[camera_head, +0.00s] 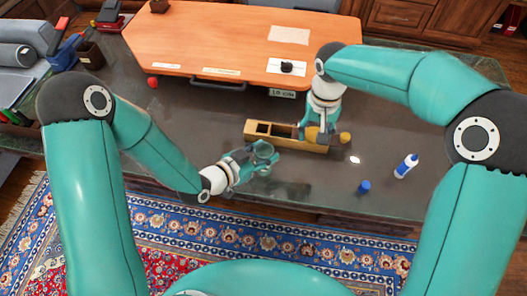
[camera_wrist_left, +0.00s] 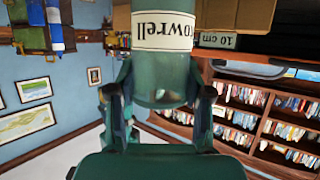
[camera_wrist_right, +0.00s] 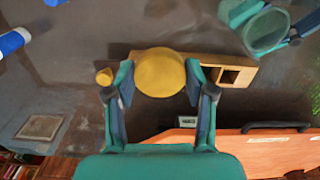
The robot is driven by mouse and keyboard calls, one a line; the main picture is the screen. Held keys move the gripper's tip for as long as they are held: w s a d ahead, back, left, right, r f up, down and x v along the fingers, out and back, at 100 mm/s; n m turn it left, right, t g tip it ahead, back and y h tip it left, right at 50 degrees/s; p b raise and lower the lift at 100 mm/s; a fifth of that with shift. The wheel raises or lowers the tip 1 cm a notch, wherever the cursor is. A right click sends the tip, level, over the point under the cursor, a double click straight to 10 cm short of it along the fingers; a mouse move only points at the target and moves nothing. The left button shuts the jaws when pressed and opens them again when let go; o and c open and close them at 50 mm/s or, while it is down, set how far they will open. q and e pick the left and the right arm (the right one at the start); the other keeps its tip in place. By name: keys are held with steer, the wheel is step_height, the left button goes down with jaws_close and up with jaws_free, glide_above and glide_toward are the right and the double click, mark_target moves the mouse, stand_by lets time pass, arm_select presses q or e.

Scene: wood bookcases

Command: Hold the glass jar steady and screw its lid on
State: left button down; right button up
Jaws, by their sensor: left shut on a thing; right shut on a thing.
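The greenish glass jar (camera_head: 264,152) is held by my left gripper (camera_head: 250,163), in front of the wooden holder. Its open mouth shows in the right wrist view (camera_wrist_right: 268,30). In the left wrist view, the jar (camera_wrist_left: 162,85) with a white printed label stands between the two fingers, which are shut on it. The round yellow lid (camera_wrist_right: 160,72) is between the fingers of my right gripper (camera_wrist_right: 160,80), shut on it. In the head view, the lid (camera_head: 312,134) is at the right end of the holder, apart from the jar. The lid's underside is hidden.
The wooden holder (camera_head: 285,144) has square compartments. A small yellow knob (camera_head: 345,138) is to its right. A blue-and-white bottle (camera_head: 405,166) and a blue cap (camera_head: 364,186) are further right. An orange board (camera_head: 230,40) lies behind, with a red ball (camera_head: 153,82) at its left.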

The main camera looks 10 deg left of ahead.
mark_target(264, 146)
steer(key=s+a+r+n, duration=0.1)
steer(key=a+r, duration=0.1)
steer(key=a, duration=0.4)
steer(key=s+a+r+n, duration=0.1)
steer(key=a+r, duration=0.1)
steer(key=a, duration=0.4)
steer(key=shift+s+a+n, duration=0.3)
steer(key=shift+s+n, duration=0.05)
steer(key=shift+n, duration=0.05)
steer(key=shift+f, duration=2.05)
steer(key=shift+s+r, duration=0.1)
steer(key=shift+f, duration=0.95)
steer(key=shift+f, duration=0.7)
